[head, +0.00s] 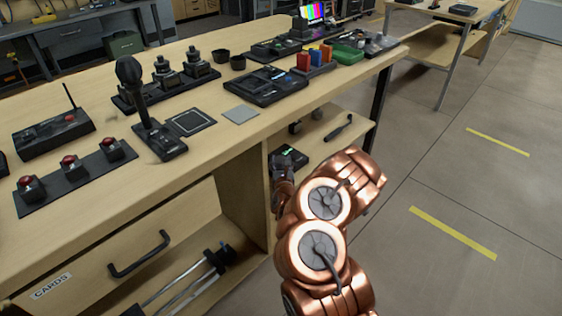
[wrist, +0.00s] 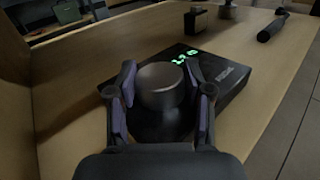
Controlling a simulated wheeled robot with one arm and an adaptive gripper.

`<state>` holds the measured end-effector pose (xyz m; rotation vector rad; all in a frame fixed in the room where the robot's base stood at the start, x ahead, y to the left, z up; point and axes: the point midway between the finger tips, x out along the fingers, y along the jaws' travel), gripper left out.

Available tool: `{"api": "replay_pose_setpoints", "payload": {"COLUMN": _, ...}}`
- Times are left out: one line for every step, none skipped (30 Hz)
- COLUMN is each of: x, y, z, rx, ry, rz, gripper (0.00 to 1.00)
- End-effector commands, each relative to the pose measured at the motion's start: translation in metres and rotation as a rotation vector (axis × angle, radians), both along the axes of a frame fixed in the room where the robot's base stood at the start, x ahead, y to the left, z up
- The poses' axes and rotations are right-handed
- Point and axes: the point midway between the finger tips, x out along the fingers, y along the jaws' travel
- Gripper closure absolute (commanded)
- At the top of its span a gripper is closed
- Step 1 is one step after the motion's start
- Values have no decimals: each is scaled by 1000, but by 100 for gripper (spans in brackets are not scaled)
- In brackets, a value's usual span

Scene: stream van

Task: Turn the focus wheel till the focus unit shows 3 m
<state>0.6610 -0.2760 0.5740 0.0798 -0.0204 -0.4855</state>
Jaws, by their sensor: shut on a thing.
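The focus unit (wrist: 222,80) is a flat black box on the wooden shelf under the bench. Its green lit display (wrist: 185,57) shows behind the wheel, partly covered, and I cannot read the figure surely. The focus wheel (wrist: 160,82) is a dark round knob on top of the near part of the unit. My gripper (wrist: 160,90) is shut on the wheel, one finger on its left side and one on its right. In the head view the unit (head: 290,157) shows on the shelf, and my arm hides the gripper's lower part.
A small dark block (wrist: 196,21) and a black-handled tool (wrist: 271,27) lie farther back on the shelf. A wooden side panel (wrist: 15,90) stands close on the left. The bench top (head: 225,137) overhangs the shelf. Open floor (head: 460,180) lies to the right.

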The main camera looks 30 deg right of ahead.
Motion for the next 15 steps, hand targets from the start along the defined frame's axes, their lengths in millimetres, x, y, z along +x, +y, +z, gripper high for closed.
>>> {"api": "replay_pose_setpoints", "payload": {"x": 1, "y": 6, "z": -5, "rx": 8, "ry": 9, "rz": 13, "gripper": 84}}
{"api": "replay_pose_setpoints", "payload": {"x": 1, "y": 6, "z": -5, "rx": 8, "ry": 9, "rz": 13, "gripper": 84}}
{"api": "replay_pose_setpoints", "payload": {"x": 1, "y": 6, "z": -5, "rx": 8, "ry": 9, "rz": 13, "gripper": 45}}
{"api": "replay_pose_setpoints", "payload": {"x": 1, "y": 6, "z": -5, "rx": 8, "ry": 9, "rz": 13, "gripper": 42}}
{"api": "replay_pose_setpoints", "payload": {"x": 1, "y": 6, "z": -5, "rx": 8, "ry": 8, "rz": 12, "gripper": 39}}
{"api": "replay_pose_setpoints", "payload": {"x": 1, "y": 5, "z": -4, "rx": 7, "ry": 8, "rz": 11, "gripper": 35}}
{"api": "replay_pose_setpoints", "payload": {"x": 1, "y": 4, "z": -4, "rx": 6, "ry": 7, "rz": 10, "gripper": 32}}
{"api": "replay_pose_setpoints", "payload": {"x": 0, "y": 4, "z": -3, "rx": 6, "ry": 6, "rz": 9, "gripper": 29}}
{"api": "replay_pose_setpoints", "payload": {"x": 0, "y": 3, "z": -3, "rx": 5, "ry": 6, "rz": 7, "gripper": 24}}
{"api": "replay_pose_setpoints", "payload": {"x": 0, "y": 2, "z": -3, "rx": 5, "ry": 5, "rz": 6, "gripper": 24}}
{"api": "replay_pose_setpoints", "payload": {"x": 0, "y": 2, "z": -2, "rx": 4, "ry": 4, "rz": 4, "gripper": 24}}
{"api": "replay_pose_setpoints", "payload": {"x": 0, "y": 1, "z": -2, "rx": 4, "ry": 3, "rz": 3, "gripper": 24}}
{"api": "replay_pose_setpoints", "payload": {"x": 0, "y": 1, "z": -2, "rx": 3, "ry": 4, "rz": 3, "gripper": 24}}
{"api": "replay_pose_setpoints", "payload": {"x": 0, "y": 1, "z": -1, "rx": 3, "ry": 3, "rz": 2, "gripper": 24}}
{"api": "replay_pose_setpoints", "payload": {"x": 0, "y": 0, "z": -1, "rx": 3, "ry": 3, "rz": 2, "gripper": 24}}
